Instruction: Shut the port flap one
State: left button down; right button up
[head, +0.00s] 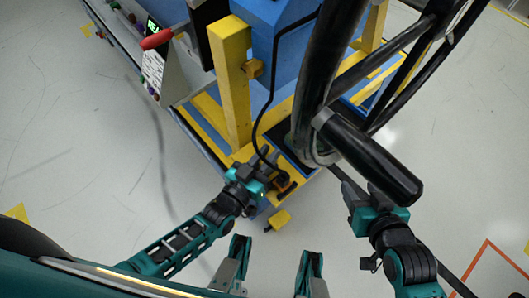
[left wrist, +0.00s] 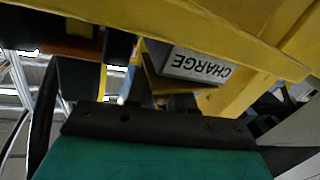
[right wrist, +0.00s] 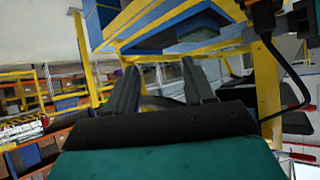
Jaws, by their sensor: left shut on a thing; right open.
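My left gripper (head: 266,160) is at the front corner of the yellow and blue base, beside a dark port with an orange surround (head: 285,183). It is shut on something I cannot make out. Its fingers are mostly hidden in the left wrist view, close to a block with a white CHARGE label (left wrist: 197,66). A yellow flap-like plate (head: 279,220) sticks out at the front edge of the base, apart from the gripper; I cannot tell if it is port flap one. My right gripper (head: 347,191) is open and empty, to the right of the base; its parted fingers show in the right wrist view (right wrist: 163,88).
A black cable (head: 272,95) runs down from the blue box (head: 272,30) to the port. A yellow post (head: 234,90) rises behind the left gripper. The floor in front is clear.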

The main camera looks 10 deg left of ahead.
pick_arm(q)
jog(key=shift+s+d+f+m+b, duration=0.2)
jog(key=shift+f+m+b, duration=0.2)
jog(key=shift+m, duration=0.6)
jog(key=c, duration=1.1)
grip_release()
jog(key=shift+a, duration=0.1)
